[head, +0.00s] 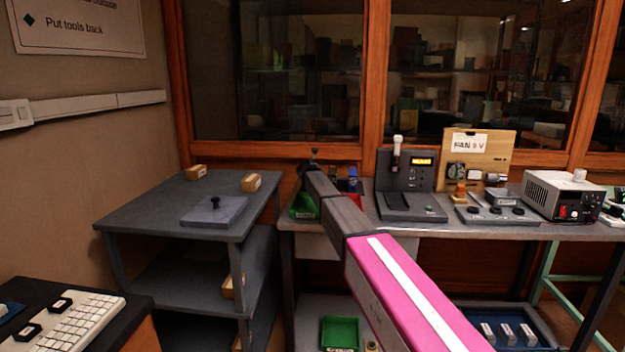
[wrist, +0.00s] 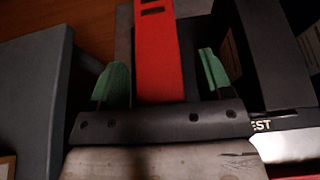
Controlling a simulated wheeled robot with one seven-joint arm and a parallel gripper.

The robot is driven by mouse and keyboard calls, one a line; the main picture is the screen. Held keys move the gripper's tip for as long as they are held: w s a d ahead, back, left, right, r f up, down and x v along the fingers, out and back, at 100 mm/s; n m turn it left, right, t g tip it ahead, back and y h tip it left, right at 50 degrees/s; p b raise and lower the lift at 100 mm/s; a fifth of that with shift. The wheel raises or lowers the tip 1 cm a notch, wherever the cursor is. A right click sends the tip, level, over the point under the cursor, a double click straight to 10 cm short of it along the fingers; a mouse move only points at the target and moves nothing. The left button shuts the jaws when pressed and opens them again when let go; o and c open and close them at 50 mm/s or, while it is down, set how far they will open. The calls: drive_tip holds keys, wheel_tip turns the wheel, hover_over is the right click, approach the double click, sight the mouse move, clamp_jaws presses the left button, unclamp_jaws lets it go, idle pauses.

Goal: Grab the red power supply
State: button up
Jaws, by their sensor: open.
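A long red object (wrist: 160,50) with dark slots near its far end lies between my gripper's fingers in the wrist view. I take it for the red power supply. My gripper (wrist: 161,62) is open, with one green-tipped finger on each side and a gap between each finger and the red body. Its lower end is hidden by the gripper's dark crossbar. In the head view my arm reaches over the bench's left end and hides the gripper's fingers; a bit of red (head: 355,200) shows beside the arm there.
A green bin (head: 304,206) and a blue item (head: 352,178) stand close around the arm's end. A grey shelf unit (head: 160,218) is to the left. A dark console (head: 405,185) and a pale bench supply (head: 560,194) stand on the bench (head: 470,231). A black box (wrist: 268,50) is close at right in the wrist view.

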clamp_jaws()
drive_tip(key=shift+r, duration=0.1)
